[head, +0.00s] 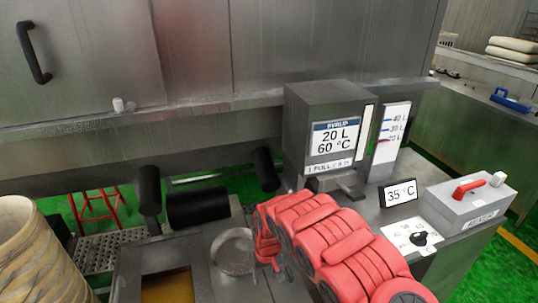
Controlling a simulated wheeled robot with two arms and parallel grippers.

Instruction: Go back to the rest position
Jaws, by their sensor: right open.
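My right arm comes in from the lower right as a chain of red links. My right gripper (270,262) is at its end, open, pointing down over the worktop. It is just right of a round metal pan (231,252) and partly overlaps its edge in the picture. I see nothing held in it, though the fingers are small and partly hidden by the arm. My left gripper is not in view.
A grey syrup dispenser (304,112) stands behind my right arm, with a level gauge (391,133) beside it. A 35 °C display (398,193), a black knob (422,239) and a grey box with a red handle (468,206) are to the right. A tan ribbed drum (35,255) stands lower left.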

